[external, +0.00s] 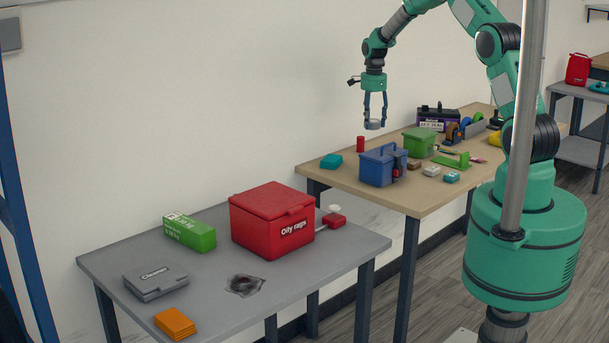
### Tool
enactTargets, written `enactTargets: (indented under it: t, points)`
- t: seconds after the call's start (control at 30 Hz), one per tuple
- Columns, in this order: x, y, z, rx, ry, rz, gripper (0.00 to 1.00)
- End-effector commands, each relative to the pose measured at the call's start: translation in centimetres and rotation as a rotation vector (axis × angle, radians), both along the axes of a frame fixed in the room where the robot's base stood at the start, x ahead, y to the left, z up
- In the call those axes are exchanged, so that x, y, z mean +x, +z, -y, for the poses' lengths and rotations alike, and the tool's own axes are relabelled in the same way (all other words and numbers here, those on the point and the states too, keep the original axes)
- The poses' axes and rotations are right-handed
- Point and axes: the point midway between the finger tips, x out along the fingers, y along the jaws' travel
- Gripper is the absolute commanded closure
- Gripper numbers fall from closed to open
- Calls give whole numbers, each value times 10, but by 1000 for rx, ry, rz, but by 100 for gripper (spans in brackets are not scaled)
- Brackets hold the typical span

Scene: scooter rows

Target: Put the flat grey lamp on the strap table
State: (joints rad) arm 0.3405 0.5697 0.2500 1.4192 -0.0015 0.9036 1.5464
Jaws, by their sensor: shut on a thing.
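My gripper (375,108) is high above the far left part of the wooden table (431,200), pointing down. Its fingers are shut on a small, flat, round grey thing, which looks like the flat grey lamp (374,125). The lamp hangs clear of the tabletop, above and behind the blue box. Its underside and finer details are too small to tell. No table carries a readable strap label. Wheel-like rolls that may be straps (462,130) stand at the back of the wooden table.
The wooden table holds a blue box (382,166), green box (420,142), red can (360,144), teal block (331,161) and small blocks. Its front right is bare. The nearer grey table (215,285) holds a red "Oily rags" bin (271,222), a green carton (189,232) and orange cloths (175,323).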

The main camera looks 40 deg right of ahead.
Motion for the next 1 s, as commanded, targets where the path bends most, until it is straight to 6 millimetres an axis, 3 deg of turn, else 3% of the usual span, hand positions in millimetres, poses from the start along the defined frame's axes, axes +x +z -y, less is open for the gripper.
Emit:
enactTargets:
  t: [0.03, 0.23, 0.53, 1.0]
  points:
    - [-3, 0, 15, 0, -21, 1, 77]
    - [-12, 0, 52, 0, -78, 0, 77]
    - [-11, -44, 50, 1, -75, -2, 77]
    - [-11, -50, 50, 0, -75, 1, 77]
